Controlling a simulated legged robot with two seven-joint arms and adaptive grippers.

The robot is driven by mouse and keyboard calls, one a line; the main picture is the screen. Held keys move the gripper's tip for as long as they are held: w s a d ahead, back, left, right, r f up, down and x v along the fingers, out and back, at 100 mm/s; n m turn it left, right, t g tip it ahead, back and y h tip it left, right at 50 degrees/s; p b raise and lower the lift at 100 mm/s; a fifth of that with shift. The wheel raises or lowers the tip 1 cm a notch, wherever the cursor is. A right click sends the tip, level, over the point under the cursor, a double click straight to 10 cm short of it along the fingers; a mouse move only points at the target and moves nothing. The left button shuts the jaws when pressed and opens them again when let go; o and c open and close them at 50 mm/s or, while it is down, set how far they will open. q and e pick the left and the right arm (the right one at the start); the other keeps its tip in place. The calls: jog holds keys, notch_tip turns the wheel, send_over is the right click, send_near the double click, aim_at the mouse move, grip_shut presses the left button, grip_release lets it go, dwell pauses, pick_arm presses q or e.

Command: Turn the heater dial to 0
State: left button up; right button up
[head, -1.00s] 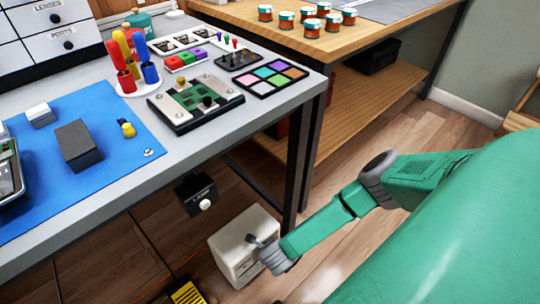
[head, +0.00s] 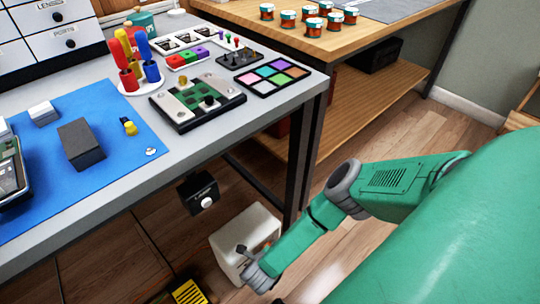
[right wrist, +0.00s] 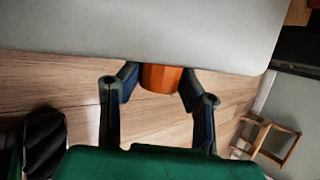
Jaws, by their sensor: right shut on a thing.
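The heater is a white box (head: 236,229) on the floor below the bench's front edge. In the right wrist view its pale top (right wrist: 150,30) fills the upper part. An orange dial (right wrist: 160,78) sticks out below that edge. My right gripper (right wrist: 160,75) has a finger on each side of the dial and is shut on it. In the head view the right gripper (head: 243,254) is at the heater's near side, and the dial is hidden there. I cannot read the dial's setting. My left gripper is not in view.
A black box with a white knob (head: 207,202) hangs under the grey bench (head: 235,125). The bench leg (head: 312,150) stands close behind the heater. A yellow slotted thing (head: 188,292) lies at the bottom edge. Wooden floor (head: 345,145) is open to the right.

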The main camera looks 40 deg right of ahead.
jog(key=shift+w+a, duration=0.1)
jog(key=shift+w, duration=0.1)
jog(key=o, duration=1.2)
jog(key=shift+s, duration=0.1)
jog(key=shift+c, duration=0.2)
jog(key=shift+r, duration=0.1)
jog(key=v, duration=1.1)
jog(key=shift+s+a+r, duration=0.2)
jog(key=shift+a, duration=0.1)
